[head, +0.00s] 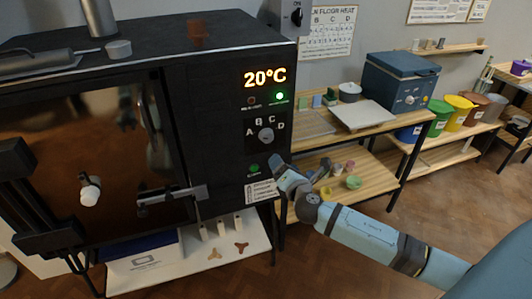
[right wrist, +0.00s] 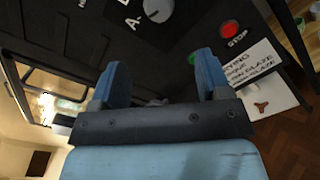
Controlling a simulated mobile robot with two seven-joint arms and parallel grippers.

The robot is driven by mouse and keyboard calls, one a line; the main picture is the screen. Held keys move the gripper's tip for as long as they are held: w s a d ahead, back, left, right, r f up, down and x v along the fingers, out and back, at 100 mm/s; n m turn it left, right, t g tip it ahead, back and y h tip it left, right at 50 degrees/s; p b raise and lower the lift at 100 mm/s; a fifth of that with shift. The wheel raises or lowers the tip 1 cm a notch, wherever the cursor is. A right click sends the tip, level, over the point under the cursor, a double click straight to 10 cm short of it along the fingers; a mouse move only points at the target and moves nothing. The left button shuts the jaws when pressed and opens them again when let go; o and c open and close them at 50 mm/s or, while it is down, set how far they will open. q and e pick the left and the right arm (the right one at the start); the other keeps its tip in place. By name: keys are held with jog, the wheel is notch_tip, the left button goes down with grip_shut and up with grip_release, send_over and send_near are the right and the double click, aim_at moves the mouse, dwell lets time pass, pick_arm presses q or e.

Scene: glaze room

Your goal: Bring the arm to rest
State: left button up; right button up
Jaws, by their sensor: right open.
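My right arm (head: 365,233) reaches in from the right in the head view. Its gripper (head: 278,168) is in front of the lower right corner of the black kiln (head: 215,110), near the control panel. In the right wrist view the two blue fingers of this gripper (right wrist: 160,80) stand wide apart with nothing held between them. The panel's dial (right wrist: 157,9) and green button (right wrist: 193,60) show beyond the fingertips. Whether a finger touches the panel cannot be told. My left gripper is not in view.
The kiln display (head: 265,77) reads 20°C, with a green light (head: 280,96) lit. A wooden shelf table (head: 385,165) with small bowls stands to the right of the kiln. A red stop button (right wrist: 229,29) is near the right finger. Open floor (head: 460,215) lies to the right.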

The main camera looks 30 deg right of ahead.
jog(key=s+a+f+m+g+y, duration=0.4)
jog(key=s+a+f+m, duration=0.6)
jog(key=f, duration=0.4)
jog(key=s+a+f+m+g+y, duration=0.1)
jog(key=s+a+f+m, duration=0.1)
jog(key=s+a+m, duration=0.3)
jog(key=s+a+f+m+g+y+p, duration=0.1)
jog(key=s+a+m, duration=0.4)
jog(key=s, duration=0.5)
jog(key=shift+a+f+m+g+y, duration=0.15)
jog(key=shift+f+m+g+y, duration=0.15)
jog(key=shift+f+m+y, duration=0.45)
jog(key=shift+s+f, duration=0.1)
jog(key=shift+f, duration=0.05)
